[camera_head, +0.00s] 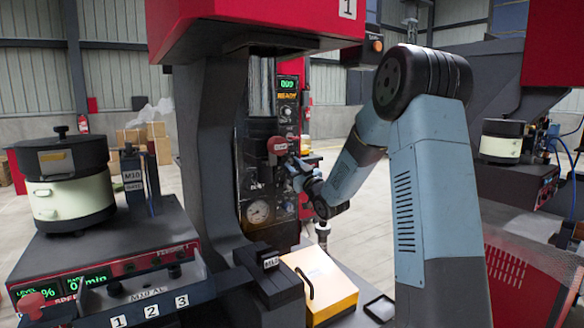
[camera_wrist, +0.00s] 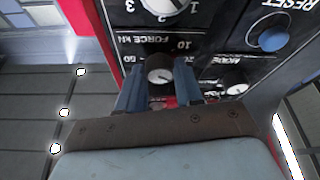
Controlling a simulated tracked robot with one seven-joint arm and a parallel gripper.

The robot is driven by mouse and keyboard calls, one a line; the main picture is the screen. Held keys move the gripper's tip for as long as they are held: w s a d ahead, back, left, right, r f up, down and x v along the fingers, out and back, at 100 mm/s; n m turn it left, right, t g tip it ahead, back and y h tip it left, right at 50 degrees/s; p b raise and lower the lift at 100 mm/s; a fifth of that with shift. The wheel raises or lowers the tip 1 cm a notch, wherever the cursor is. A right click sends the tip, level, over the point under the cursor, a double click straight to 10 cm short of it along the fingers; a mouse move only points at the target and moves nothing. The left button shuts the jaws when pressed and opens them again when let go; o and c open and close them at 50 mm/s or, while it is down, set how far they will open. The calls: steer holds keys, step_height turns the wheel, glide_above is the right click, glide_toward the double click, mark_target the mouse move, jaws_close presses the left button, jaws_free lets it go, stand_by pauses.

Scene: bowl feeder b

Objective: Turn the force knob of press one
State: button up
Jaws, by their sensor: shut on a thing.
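Press one (camera_head: 205,130) stands in the middle of the head view, red on top with a label "1" and a dark frame. Its control panel (camera_head: 288,100) has a green display and the word "READY". In the wrist view, the force knob (camera_wrist: 160,72) is a round dark knob with a light face, under the lettering "FORCE kN", which appears upside down. My gripper (camera_wrist: 159,85) has its two blue fingers on either side of this knob and is shut on it. In the head view, my gripper (camera_head: 296,172) is at the panel, its fingertips hard to make out.
In the wrist view, a blue reset button (camera_wrist: 270,35), a mode knob (camera_wrist: 234,84) and a larger white-faced knob (camera_wrist: 165,8) are close by. In the head view, a yellow box (camera_head: 322,285) sits below my arm. A bowl feeder (camera_head: 65,185) stands at left.

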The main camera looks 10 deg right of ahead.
steer(key=shift+a+f+m+h, duration=0.1)
steer(key=shift+m+h, duration=0.3)
steer(key=shift+m, duration=0.4)
steer(key=shift+a+f+m+h, duration=0.1)
steer(key=shift+m+h, duration=0.3)
steer(key=shift+m, duration=0.4)
steer(key=o, duration=1)
steer(key=shift+r+t, duration=0.15)
steer(key=shift+t, duration=0.15)
steer(key=shift+o, duration=0.2)
steer(key=shift+d, duration=0.1)
steer(key=v, duration=1.3)
steer(key=shift+s, duration=0.4)
